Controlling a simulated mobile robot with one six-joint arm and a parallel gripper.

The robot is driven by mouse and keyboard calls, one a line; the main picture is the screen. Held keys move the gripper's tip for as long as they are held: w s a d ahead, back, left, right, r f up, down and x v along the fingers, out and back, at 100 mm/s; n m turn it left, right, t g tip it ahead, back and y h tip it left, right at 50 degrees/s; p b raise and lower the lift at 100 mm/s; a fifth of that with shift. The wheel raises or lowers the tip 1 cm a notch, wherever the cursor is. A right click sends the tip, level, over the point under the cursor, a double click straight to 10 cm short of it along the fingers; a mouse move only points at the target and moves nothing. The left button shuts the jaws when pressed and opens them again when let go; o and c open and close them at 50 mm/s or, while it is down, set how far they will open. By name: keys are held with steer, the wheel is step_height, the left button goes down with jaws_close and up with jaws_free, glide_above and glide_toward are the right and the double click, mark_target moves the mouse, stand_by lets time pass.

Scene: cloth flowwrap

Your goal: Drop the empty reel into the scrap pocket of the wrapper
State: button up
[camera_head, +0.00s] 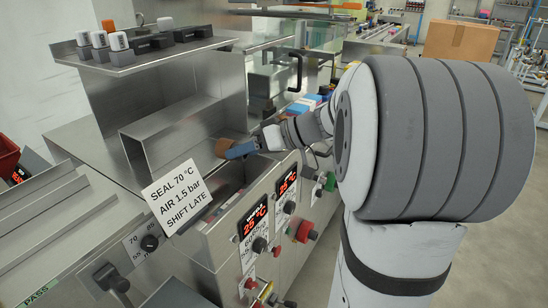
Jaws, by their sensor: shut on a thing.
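My gripper (239,151) reaches in from the right, over the front of the steel wrapper (188,75). It is shut on a small brown reel (224,147), which shows just left of the blue finger part. The reel is held up beside the open end of a steel hood. Below it is an open-topped steel recess (232,187) behind the front panel, which looks like the scrap pocket. Its floor and contents are mostly hidden by its front wall and the paper sign.
A paper sign (178,194) stands left of the recess. Red displays, knobs and buttons line the front panel. A cardboard box (460,40) is far back right. My arm hides much of the right side.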

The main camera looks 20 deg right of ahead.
steer(key=shift+f, duration=0.75)
steer(key=o, duration=1.1)
steer(key=v, duration=0.8)
steer(key=s+a+f+m+g+h+p, duration=0.1)
steer(key=s+a+h+p, duration=0.1)
steer(key=s, duration=0.3)
steer(key=s+a+f+m+g+h+p, duration=0.1)
steer(key=s+a+m+h+p, duration=0.1)
steer(key=s+h+p, duration=0.3)
steer(key=s+a+f+m+g+h+p, duration=0.1)
steer(key=s+a+m+h+p, duration=0.1)
steer(key=s+a+h+p, duration=0.1)
steer(key=shift+s+a+f+g+h, duration=0.1)
steer(key=shift+s+a+g+h, duration=0.15)
steer(key=shift+s, duration=0.35)
steer(key=shift+s+a+f+g+h, duration=0.15)
steer(key=shift+s+a+h, duration=0.1)
steer(key=shift+s, duration=0.4)
